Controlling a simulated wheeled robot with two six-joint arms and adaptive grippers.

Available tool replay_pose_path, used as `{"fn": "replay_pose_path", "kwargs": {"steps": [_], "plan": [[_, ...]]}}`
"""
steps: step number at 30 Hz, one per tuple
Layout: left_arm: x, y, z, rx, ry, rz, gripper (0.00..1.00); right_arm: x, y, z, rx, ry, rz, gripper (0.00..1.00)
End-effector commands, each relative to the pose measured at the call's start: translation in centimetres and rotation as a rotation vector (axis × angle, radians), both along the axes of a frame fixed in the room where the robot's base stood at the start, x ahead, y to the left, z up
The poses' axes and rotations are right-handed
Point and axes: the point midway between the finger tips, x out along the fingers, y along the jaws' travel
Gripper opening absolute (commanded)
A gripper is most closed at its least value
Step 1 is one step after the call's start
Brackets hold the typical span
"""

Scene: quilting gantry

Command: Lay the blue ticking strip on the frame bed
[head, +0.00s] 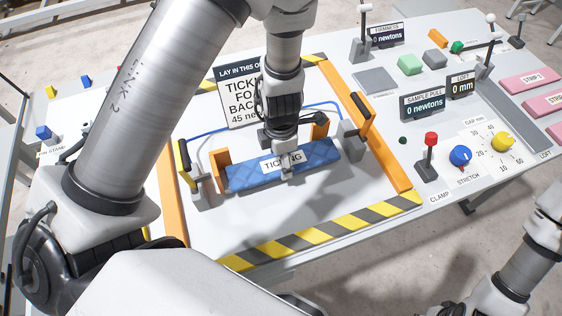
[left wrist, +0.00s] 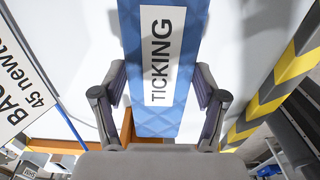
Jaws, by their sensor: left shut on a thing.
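The blue ticking strip (head: 247,177), quilted and labelled TICKING, spans the middle of the white frame bed (head: 305,220), between an orange end bracket (head: 219,158) and a grey block (head: 351,139). My left gripper (head: 287,171) comes down from above and is shut on the strip near its middle. In the left wrist view the strip (left wrist: 176,119) runs between the two fingers, its label facing the camera. I cannot tell whether the strip touches the bed or is held just above it. My right gripper is out of the picture; only part of that arm shows at lower right.
Orange rails (head: 378,140) and a yellow-black striped edge (head: 330,231) border the bed. Black-handled levers (head: 186,165) stand at both ends of the strip. A sign (head: 243,98) stands behind, partly hidden by my arm. Knobs (head: 460,156), a red-topped lever (head: 430,145) and pink strips (head: 532,82) lie right.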

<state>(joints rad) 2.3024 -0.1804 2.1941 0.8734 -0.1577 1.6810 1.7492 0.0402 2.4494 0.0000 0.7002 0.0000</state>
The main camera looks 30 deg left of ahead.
Motion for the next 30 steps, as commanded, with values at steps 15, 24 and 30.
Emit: {"fn": "replay_pose_path", "kwargs": {"steps": [15,24,30], "plan": [[0.0,0.0,-0.5,0.000,-0.001,0.000,0.97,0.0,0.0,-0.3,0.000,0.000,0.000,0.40],[0.0,0.0,-0.2,0.000,-0.001,0.000,0.97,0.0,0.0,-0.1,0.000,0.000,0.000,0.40],[0.1,0.0,3.3,0.000,-0.004,-0.001,0.97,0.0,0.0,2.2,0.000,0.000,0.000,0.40]]}}
